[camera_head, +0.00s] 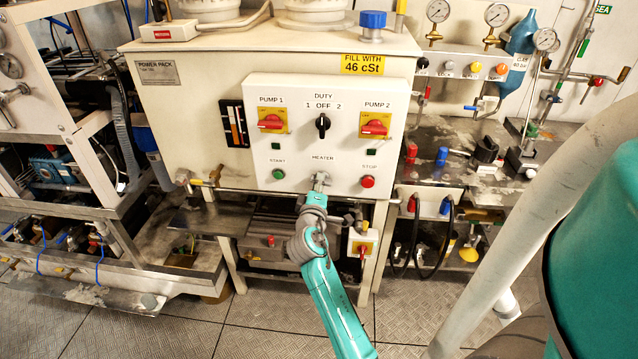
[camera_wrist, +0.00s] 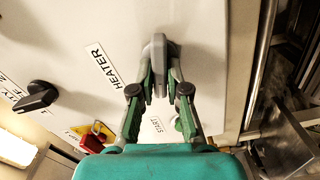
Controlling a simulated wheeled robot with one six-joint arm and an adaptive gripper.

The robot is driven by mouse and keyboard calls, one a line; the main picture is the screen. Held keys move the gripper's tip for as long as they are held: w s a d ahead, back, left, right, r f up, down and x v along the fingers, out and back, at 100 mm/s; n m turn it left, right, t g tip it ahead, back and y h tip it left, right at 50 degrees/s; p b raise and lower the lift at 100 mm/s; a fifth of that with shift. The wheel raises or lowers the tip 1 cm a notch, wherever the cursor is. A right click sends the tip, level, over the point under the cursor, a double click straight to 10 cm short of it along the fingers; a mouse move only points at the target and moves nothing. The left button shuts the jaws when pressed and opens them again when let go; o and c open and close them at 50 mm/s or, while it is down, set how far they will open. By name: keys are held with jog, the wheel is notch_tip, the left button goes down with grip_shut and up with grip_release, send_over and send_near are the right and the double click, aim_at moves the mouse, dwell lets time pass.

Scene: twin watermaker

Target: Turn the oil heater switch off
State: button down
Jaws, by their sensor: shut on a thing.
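The oil heater switch (camera_wrist: 158,48) is a grey knob on the white control panel (camera_head: 262,101), beside the HEATER label. In the wrist view it stands between the two fingertips of my gripper (camera_wrist: 161,78), which is shut on it. The knob's handle looks upright in that picture. In the head view my gripper (camera_head: 320,181) reaches the panel from below, just under the HEATER label (camera_head: 322,158), and hides most of the switch. The switch's position marks cannot be read.
The black DUTY knob (camera_head: 322,124) sits above, between red-and-yellow PUMP 1 (camera_head: 271,121) and PUMP 2 (camera_head: 374,126) switches. The green START button (camera_head: 278,174) and red STOP button (camera_head: 367,181) flank my gripper. A metal shelf (camera_head: 210,219) juts out below left.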

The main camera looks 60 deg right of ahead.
jog(key=shift+f+n, duration=0.1)
jog(key=shift+n, duration=1.6)
jog(key=c, duration=1.2)
grip_release()
jog(key=shift+o, duration=0.2)
jog(key=shift+a, duration=0.15)
jog(key=v, duration=1.1)
jog(key=shift+s+a, duration=0.15)
jog(key=shift+a, duration=0.2)
jog(key=shift+f, duration=0.15)
